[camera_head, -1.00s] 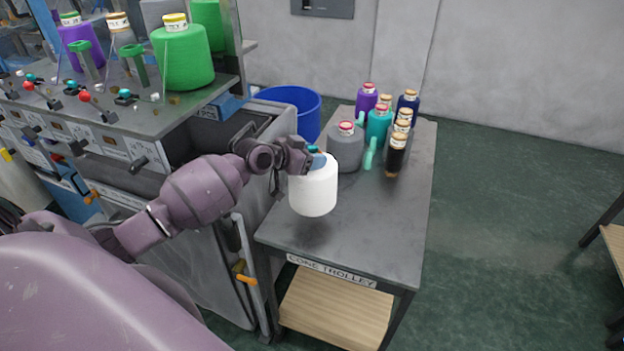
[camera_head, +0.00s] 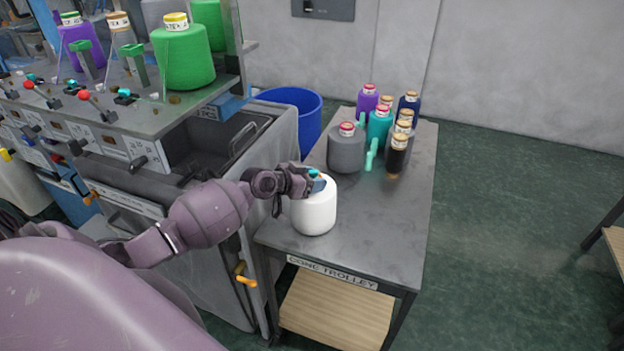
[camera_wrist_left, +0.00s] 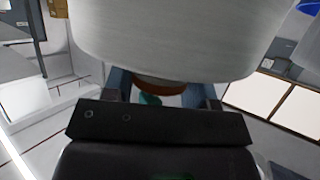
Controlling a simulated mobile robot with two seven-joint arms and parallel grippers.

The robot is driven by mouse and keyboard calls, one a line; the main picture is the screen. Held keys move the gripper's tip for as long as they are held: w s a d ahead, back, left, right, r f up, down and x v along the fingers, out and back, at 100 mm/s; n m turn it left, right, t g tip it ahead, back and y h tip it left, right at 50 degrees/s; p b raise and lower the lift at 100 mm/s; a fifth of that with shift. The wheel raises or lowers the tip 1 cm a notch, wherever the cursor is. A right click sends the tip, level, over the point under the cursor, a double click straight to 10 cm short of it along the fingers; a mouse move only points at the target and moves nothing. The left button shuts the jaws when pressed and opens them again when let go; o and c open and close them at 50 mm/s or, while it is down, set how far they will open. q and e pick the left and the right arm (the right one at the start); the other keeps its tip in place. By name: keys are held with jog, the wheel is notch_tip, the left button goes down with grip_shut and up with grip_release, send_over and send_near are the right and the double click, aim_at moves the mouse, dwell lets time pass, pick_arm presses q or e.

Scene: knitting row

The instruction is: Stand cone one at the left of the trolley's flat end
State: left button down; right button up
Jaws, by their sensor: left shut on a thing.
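A white cone (camera_head: 315,212) is upright at the left side of the near, bare end of the cone trolley (camera_head: 385,235). My left gripper (camera_head: 317,181) is shut on the cone's top. The cone's base is at or very close to the trolley top; I cannot tell whether it touches. In the left wrist view the white cone (camera_wrist_left: 180,35) fills the upper middle, with its brown-rimmed top between the fingers (camera_wrist_left: 158,92). My right gripper is not in view.
Several cones stand at the trolley's far end, the nearest a grey cone (camera_head: 347,150) and a black cone (camera_head: 397,157). A blue bin (camera_head: 300,110) stands behind. The knitting machine (camera_head: 130,140) is at the left. The trolley top right of the white cone is clear.

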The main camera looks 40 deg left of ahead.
pick_arm(q)
jog(key=shift+c, duration=2.2)
grip_release()
jog(key=v, duration=1.2)
jog(key=s+d+f+n+y, duration=0.3)
jog(key=s+d+f+y, duration=0.1)
jog(key=s+d+f, duration=1)
jog(key=s+f, duration=0.3)
jog(key=s, duration=0.1)
jog(key=shift+s+d+f+g+y, duration=0.2)
jog(key=shift+s+d+g+y, duration=0.2)
